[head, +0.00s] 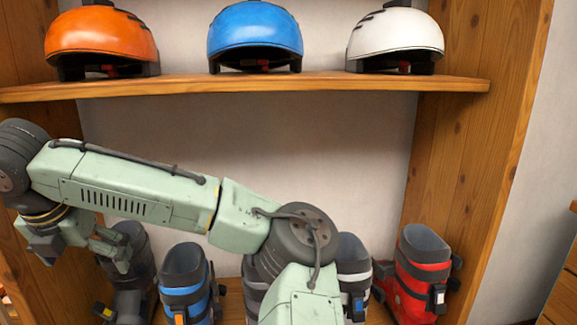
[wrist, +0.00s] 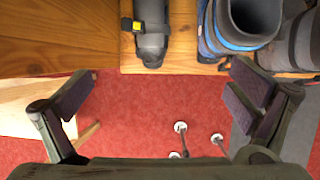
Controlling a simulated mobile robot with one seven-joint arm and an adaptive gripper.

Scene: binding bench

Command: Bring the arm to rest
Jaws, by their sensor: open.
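My gripper (head: 78,247) hangs at the left in the head view, at the end of my pale green arm, in front of the dark grey boot (head: 127,262). In the wrist view my gripper (wrist: 160,98) has its two fingers wide apart. My arm is bent and spans the left and middle of the head view.
A blue boot (head: 186,285), a red boot (head: 420,275) and others, partly hidden by my arm, stand on the lower shelf (wrist: 185,60). An orange helmet (head: 100,38), a blue helmet (head: 255,32) and a white helmet (head: 396,38) sit on the upper shelf (head: 250,86). Red floor (wrist: 140,120) lies below.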

